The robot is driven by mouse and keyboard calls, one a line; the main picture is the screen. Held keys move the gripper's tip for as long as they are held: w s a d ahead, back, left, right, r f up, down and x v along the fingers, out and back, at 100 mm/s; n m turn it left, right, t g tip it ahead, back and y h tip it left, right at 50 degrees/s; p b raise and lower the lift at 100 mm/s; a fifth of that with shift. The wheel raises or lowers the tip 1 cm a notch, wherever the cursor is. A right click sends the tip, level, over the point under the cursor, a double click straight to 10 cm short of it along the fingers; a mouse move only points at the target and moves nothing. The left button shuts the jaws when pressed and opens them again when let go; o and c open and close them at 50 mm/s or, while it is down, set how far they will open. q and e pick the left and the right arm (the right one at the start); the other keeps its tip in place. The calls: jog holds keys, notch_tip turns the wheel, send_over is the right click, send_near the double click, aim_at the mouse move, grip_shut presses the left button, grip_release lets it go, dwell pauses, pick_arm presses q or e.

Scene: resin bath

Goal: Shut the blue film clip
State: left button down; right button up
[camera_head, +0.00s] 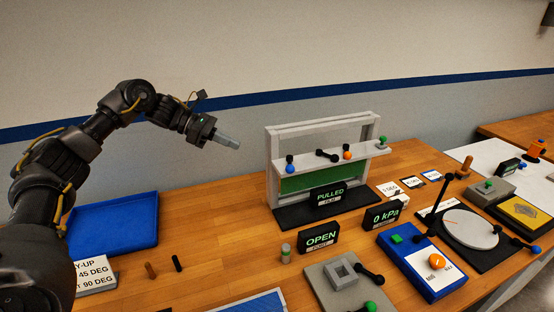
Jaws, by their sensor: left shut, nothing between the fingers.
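The blue film clip (289,159) is a small blue knob at the left end of the pale bar (310,162) across a grey frame (269,150). It seems to sit on a short stem on the bar's front; whether it is open or shut is too small to tell. A green film panel (295,184) shows below the bar. My left gripper (230,142) is shut and empty, in the air to the left of the frame and apart from the clip. My right gripper is not in view.
An orange knob (347,155), a green knob (382,140) and a black lever (327,155) share the bar. A "PULLED" display (328,196) stands before the frame. A blue tray (115,222) lies at left. Bare table separates tray and frame.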

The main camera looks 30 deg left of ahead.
pick_arm(q)
jog(key=shift+m, duration=0.3)
jog(key=p, duration=0.6)
send_near(289, 164)
jog(key=x, duration=0.3)
jog(key=w+x, duration=0.1)
jog(key=x, duration=0.1)
jog(key=shift+a+f, duration=0.15)
jog(key=shift+f, duration=0.2)
jog(key=shift+w+d+f, duration=0.15)
jog(key=shift+w+d, duration=0.05)
jog(key=shift+d, duration=0.15)
jog(key=shift+f, duration=0.1)
